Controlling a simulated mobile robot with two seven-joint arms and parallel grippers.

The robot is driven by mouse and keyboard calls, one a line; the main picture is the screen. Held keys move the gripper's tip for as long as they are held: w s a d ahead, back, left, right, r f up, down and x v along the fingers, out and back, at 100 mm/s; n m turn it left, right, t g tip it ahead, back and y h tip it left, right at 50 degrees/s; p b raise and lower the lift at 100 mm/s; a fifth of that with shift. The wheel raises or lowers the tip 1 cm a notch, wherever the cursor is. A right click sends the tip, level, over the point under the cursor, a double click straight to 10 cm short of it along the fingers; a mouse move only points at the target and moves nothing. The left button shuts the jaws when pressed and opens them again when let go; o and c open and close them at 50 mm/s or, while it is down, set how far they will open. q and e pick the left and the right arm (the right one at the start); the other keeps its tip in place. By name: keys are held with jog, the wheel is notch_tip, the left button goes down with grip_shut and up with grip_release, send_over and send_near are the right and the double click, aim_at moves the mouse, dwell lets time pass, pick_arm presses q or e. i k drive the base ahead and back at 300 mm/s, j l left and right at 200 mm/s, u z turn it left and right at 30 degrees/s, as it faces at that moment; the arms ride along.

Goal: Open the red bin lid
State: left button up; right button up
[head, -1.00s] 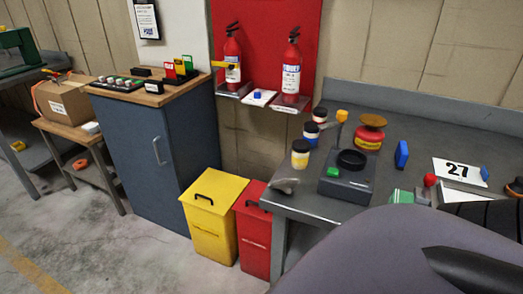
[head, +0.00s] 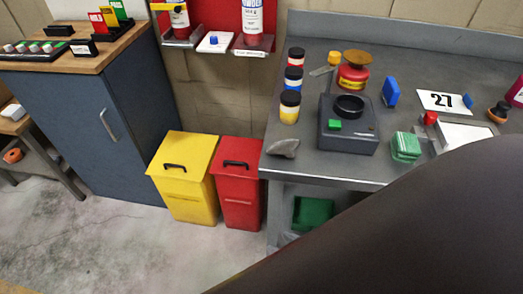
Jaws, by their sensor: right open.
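The red bin (head: 240,203) stands on the floor, between the yellow bin and the grey workbench. Its red lid (head: 236,149) is shut and has a dark handle (head: 237,164) near its front edge. Nothing covers or touches the lid. A large dark part of my right arm (head: 400,230) fills the lower right, close to the camera and apart from the bin. My right gripper is open, but its fingertips cannot be made out. My left gripper is not in view.
The yellow bin (head: 187,197) stands at the red bin's left, its lid shut. The workbench (head: 302,170) on the right carries jars, a dark device and a grey lump near its corner. A blue cabinet (head: 70,130) stands at left. The floor before the bins is clear.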

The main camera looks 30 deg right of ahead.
aim_at(236, 157)
jog(key=i+z, duration=0.15)
jog(key=z, duration=0.2)
jog(key=i+j+z, duration=0.1)
jog(key=z, duration=0.3)
jog(key=i+j+z, duration=0.15)
jog(key=z, duration=0.2)
jog(key=i+j+z, duration=0.15)
jog(key=z, duration=0.15)
jog(key=i+j+z, duration=0.15)
jog(key=j+z, duration=0.15)
